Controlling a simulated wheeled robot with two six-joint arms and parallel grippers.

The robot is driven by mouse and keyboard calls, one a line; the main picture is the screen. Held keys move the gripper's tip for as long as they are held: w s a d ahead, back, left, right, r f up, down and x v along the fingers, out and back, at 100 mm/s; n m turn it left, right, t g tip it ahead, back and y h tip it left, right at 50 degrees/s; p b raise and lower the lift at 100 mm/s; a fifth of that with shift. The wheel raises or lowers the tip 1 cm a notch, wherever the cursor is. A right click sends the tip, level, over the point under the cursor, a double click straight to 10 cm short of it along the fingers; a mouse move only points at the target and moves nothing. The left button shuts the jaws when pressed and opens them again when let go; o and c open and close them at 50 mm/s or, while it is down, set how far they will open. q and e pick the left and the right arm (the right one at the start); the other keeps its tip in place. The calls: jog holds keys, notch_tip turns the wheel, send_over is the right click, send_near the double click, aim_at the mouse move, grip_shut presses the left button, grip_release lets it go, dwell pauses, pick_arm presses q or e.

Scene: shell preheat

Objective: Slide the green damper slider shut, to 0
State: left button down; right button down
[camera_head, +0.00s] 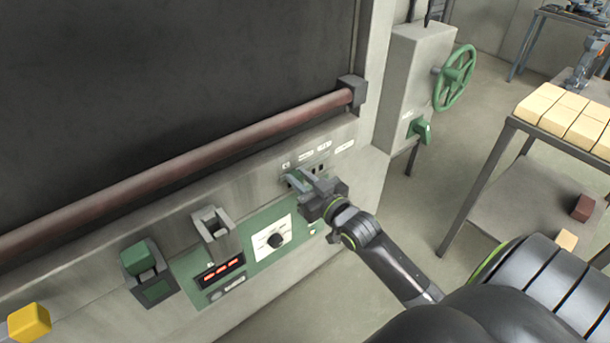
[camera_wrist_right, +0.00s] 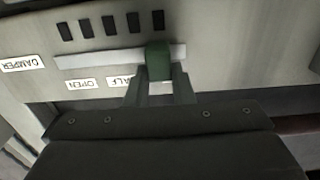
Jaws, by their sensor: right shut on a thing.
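The green damper slider (camera_wrist_right: 158,62) sits in a pale horizontal slot (camera_wrist_right: 100,58) on the grey panel. In the right wrist view the picture is turned over, and the slider is near the slot's right end, beyond the HALF label (camera_wrist_right: 121,83) and the OPEN label (camera_wrist_right: 80,85). A short bit of slot shows past it. In the head view the slider (camera_head: 293,180) is partly hidden by my right gripper (camera_head: 304,181). My right gripper (camera_wrist_right: 158,88) is shut on the slider, one finger on each side. My left gripper is not in view.
A dark red bar (camera_head: 190,168) runs above the panel. A green handwheel (camera_head: 455,78) and a table of pale blocks (camera_head: 565,115) are right.

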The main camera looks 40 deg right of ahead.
jog(key=shift+a, duration=0.7)
jog(key=shift+s, duration=0.1)
jog(key=shift+d+f, duration=0.1)
jog(key=c, duration=1.6)
grip_release()
jog(key=shift+c, duration=0.2)
jog(key=o, duration=0.4)
jog(key=shift+a, duration=0.25)
pick_arm(q)
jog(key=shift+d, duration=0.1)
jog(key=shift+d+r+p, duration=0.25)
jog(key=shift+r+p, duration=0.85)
jog(key=shift+p, duration=0.05)
pick_arm(e)
jog(key=s+d, duration=0.1)
jog(key=s, duration=1.6)
jog(key=shift+s+d, duration=0.15)
jog(key=shift+d, duration=0.05)
